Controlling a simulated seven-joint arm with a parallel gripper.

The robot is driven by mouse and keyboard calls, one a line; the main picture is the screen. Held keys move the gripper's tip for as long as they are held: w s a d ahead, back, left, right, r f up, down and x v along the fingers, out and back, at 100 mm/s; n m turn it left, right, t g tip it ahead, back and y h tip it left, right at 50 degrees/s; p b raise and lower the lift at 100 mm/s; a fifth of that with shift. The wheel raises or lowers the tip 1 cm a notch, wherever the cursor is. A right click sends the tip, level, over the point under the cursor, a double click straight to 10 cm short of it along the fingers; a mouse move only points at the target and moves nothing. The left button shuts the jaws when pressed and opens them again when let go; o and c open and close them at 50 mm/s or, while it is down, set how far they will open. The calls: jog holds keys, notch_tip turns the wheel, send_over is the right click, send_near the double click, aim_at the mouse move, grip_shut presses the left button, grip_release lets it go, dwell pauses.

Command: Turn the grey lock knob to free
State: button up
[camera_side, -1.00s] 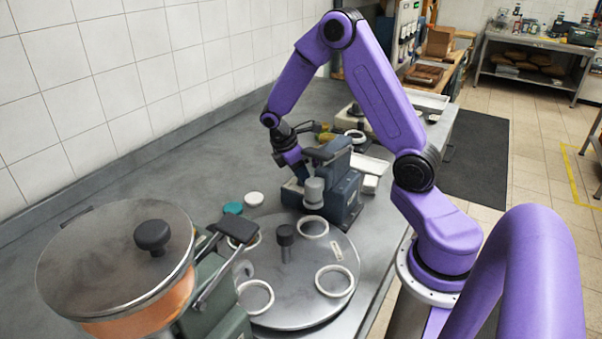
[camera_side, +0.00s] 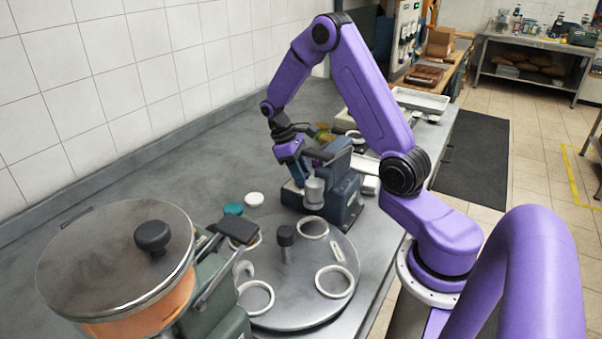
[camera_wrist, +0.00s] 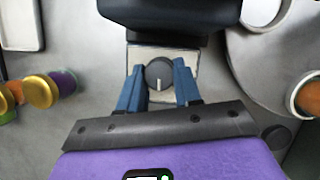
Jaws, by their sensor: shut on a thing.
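The grey lock knob (camera_wrist: 160,70) is a round dark knob with a white pointer line, set on a pale metal plate (camera_wrist: 143,55). In the wrist view the line points down the picture, toward my gripper's body. My gripper (camera_wrist: 160,84) has its two blue fingers on either side of the knob and is shut on it. In the side view my gripper (camera_side: 302,176) reaches down at the left side of the dark blue-grey machine (camera_side: 338,182). The knob cannot be made out there.
A round grey turntable (camera_side: 300,285) with several white rings stands in front of the machine. A teal lid (camera_side: 233,209) and a white lid (camera_side: 254,199) lie left of it. Gold-lidded jars (camera_wrist: 40,91) stand to the left in the wrist view.

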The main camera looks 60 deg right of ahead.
jog(key=m+y, duration=0.2)
jog(key=m, duration=0.2)
jog(key=shift+d+m, duration=0.1)
jog(key=shift+m, duration=0.2)
jog(key=shift+d+m+y, duration=0.15)
jog(key=shift+m+y, duration=0.65)
jog(key=shift+m, duration=1.5)
jog(key=shift+t, duration=0.3)
jog(key=o, duration=1)
jog(key=shift+o, duration=0.2)
jog(key=shift+r, duration=0.1)
jog(key=v, duration=1.7)
jog(key=shift+r, duration=0.1)
